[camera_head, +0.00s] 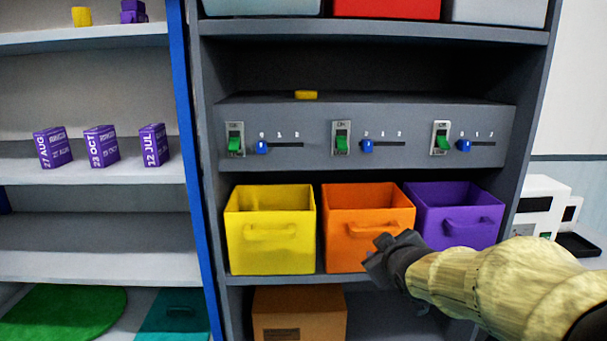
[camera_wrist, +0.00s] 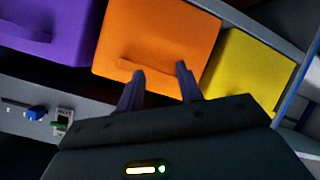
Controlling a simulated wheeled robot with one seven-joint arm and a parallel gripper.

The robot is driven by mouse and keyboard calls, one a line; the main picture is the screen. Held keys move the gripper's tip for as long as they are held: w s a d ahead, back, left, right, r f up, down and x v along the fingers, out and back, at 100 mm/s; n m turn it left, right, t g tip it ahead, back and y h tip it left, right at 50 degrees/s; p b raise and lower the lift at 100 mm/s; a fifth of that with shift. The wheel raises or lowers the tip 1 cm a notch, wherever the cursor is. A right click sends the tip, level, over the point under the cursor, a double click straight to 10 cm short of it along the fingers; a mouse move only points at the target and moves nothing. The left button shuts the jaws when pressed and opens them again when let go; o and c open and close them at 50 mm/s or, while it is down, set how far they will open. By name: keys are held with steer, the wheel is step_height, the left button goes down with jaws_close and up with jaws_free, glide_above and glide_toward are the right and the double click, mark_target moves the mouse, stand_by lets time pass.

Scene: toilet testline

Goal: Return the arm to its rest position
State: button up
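My gripper (camera_head: 378,262) is at the end of my arm, which reaches in from the lower right in the head view. It is in front of the orange bin (camera_head: 345,245) and covers its lower right part. In the wrist view my gripper (camera_wrist: 160,82) has its two fingers apart with nothing between them. The fingertips point at the orange bin (camera_wrist: 155,40), near its handle. I cannot tell whether they touch it.
A yellow bin (camera_head: 270,262) and a purple bin (camera_head: 462,205) flank the orange bin. Above is a grey panel (camera_head: 300,160) with switches and sliders. A cardboard box (camera_head: 300,312) sits below. Purple boxes (camera_head: 102,146) stand on the left shelf. A white machine (camera_head: 540,205) is at right.

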steer(key=s+a+f+m+g, duration=0.1)
steer(key=s+f+m+g, duration=0.75)
steer(key=s+f, duration=1.15)
step_height(320, 180, up, 18)
steer(key=n+g+p, duration=0.1)
steer(key=g+p, duration=0.1)
steer(key=p, duration=1.7)
steer(key=shift+w+r, duration=0.2)
steer(key=shift+r, duration=0.05)
